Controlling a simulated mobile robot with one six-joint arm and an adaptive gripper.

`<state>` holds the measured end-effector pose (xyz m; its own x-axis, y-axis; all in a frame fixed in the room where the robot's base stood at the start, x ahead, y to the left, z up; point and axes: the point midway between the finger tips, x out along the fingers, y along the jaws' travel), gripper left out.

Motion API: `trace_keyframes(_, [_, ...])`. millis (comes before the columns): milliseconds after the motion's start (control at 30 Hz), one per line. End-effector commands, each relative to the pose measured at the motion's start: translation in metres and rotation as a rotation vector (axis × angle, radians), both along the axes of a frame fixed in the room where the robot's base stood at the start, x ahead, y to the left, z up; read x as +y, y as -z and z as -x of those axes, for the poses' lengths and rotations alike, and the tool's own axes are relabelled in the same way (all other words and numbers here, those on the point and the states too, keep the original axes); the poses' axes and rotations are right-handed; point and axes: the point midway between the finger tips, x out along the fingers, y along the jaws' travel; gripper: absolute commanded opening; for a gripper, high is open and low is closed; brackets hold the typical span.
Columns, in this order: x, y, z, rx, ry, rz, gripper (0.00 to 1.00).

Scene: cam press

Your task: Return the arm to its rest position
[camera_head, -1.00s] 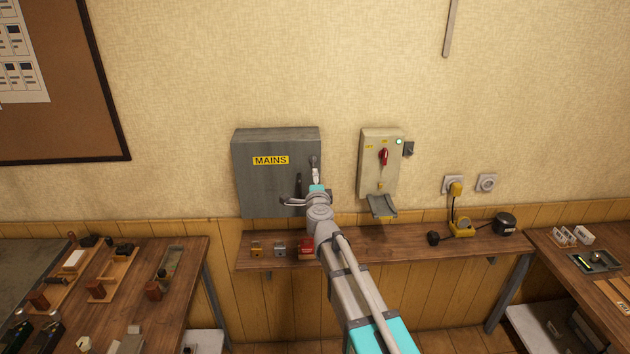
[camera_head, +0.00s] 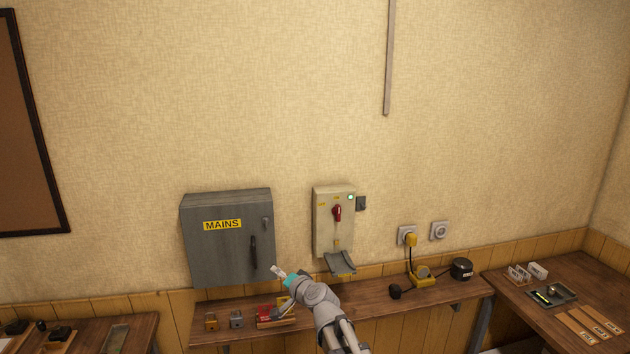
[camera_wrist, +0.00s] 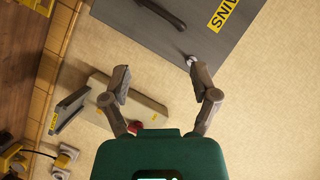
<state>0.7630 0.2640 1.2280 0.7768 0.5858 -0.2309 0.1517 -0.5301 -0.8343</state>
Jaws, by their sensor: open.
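My gripper (camera_head: 277,271) is in front of the wall, just right of the lower right corner of the grey MAINS box (camera_head: 226,262). In the wrist view its two fingers (camera_wrist: 158,80) are spread apart with nothing between them. The MAINS box (camera_wrist: 218,38) fills the top of that view, with its dark handle at the upper left. My arm reaches up from the bottom of the head view, in front of the shelf.
A cream switch box (camera_head: 325,235) with a red rotary handle (camera_head: 337,213) and a lit green lamp hangs right of the MAINS box. Padlocks (camera_head: 237,319) stand on the shelf (camera_head: 370,306) below. A side table (camera_head: 545,322) is at right.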

Motion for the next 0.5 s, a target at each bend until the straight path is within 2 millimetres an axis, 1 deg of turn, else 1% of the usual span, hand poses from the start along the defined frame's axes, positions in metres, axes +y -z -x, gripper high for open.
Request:
trace_keyframes(33, [-0.010,0.015,0.011,0.019,-0.032,0.059,0.77])
trace_keyframes(167, [-0.035,0.050,0.034,0.090,-0.118,0.223,0.77])
trace_keyframes(267, [-0.059,0.078,0.055,0.161,-0.176,0.347,0.77])
trace_keyframes(300, [-0.069,0.090,0.063,0.195,-0.196,0.397,0.77])
trace_keyframes(367, [-0.086,0.106,0.077,0.248,-0.224,0.470,0.77])
trace_keyframes(400, [-0.098,0.116,0.087,0.287,-0.242,0.518,0.77])
trace_keyframes(467, [-0.117,0.131,0.102,0.348,-0.263,0.588,0.77])
trace_keyframes(500, [-0.131,0.141,0.112,0.392,-0.277,0.635,0.77])
